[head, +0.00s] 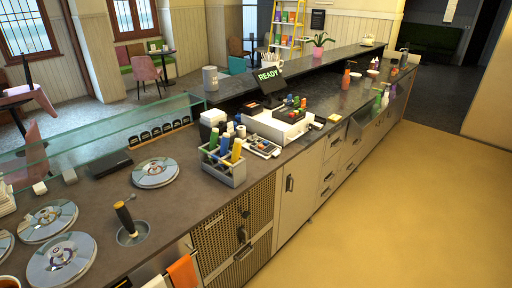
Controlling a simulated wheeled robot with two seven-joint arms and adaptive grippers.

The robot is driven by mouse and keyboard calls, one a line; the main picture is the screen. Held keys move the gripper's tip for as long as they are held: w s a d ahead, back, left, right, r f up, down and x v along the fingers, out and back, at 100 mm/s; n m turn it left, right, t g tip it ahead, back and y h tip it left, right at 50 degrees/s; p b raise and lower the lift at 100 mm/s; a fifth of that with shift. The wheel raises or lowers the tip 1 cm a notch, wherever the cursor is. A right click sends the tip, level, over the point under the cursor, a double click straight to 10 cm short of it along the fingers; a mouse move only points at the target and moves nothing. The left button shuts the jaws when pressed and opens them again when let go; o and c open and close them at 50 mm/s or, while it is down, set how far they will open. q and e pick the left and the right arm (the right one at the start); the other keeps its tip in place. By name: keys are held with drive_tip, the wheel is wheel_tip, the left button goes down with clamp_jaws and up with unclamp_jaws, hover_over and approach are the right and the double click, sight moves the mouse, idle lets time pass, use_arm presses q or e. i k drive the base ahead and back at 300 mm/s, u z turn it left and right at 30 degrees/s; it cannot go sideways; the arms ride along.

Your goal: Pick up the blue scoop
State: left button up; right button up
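A grey caddy (238,178) stands on the dark counter, right of the lidded wells, holding several upright scoops.
Round metal lids (155,172) cover wells at the left. A black-and-yellow handle (125,217) stands up from a round recess (138,234). A glass guard (100,130) runs behind the wells. A white box (270,127) stands behind the caddy. Counter between lids and caddy is mostly clear.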

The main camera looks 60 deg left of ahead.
sight(225, 141)
drive_tip(key=i, duration=1.75)
drive_tip(key=u, duration=3.55)
